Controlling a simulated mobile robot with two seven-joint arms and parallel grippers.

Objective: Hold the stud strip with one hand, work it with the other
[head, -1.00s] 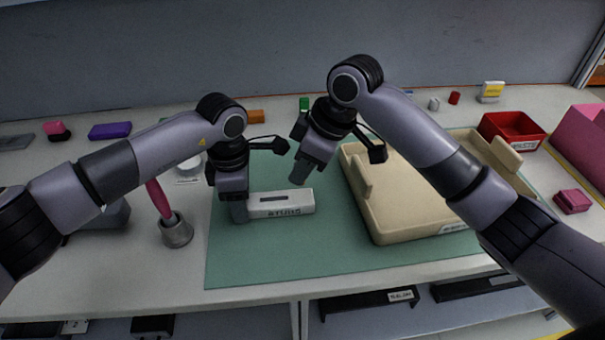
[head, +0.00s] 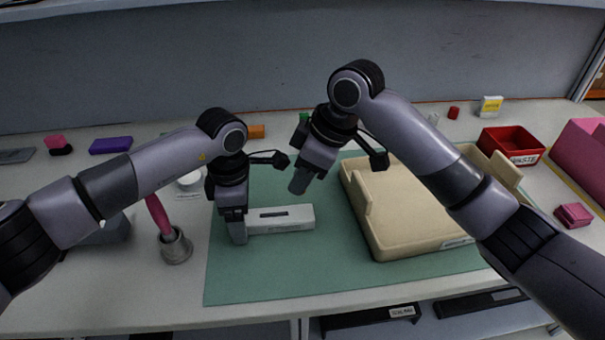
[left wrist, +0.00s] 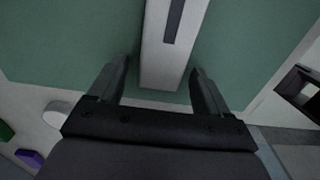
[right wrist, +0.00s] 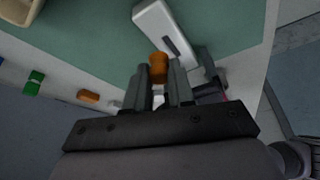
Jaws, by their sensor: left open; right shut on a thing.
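The stud strip (head: 292,218) is a pale grey block with a dark slot in its top, lying on the green mat. My left gripper (head: 238,230) is at its left end. In the left wrist view the left fingers (left wrist: 162,85) are open on either side of the strip's end (left wrist: 163,68), with gaps. My right gripper (head: 299,184) is above and behind the strip's right part. In the right wrist view its fingers (right wrist: 161,82) are shut on a small orange piece (right wrist: 158,66), apparently apart from the strip. The head view hides this piece.
A beige tray (head: 385,246) stands right of the strip on the green mat (head: 290,275). A red waste bin (head: 512,146) is at the right. A pink-handled tool (head: 158,213) stands in a grey holder (head: 176,247) at the left. The mat in front of the strip is clear.

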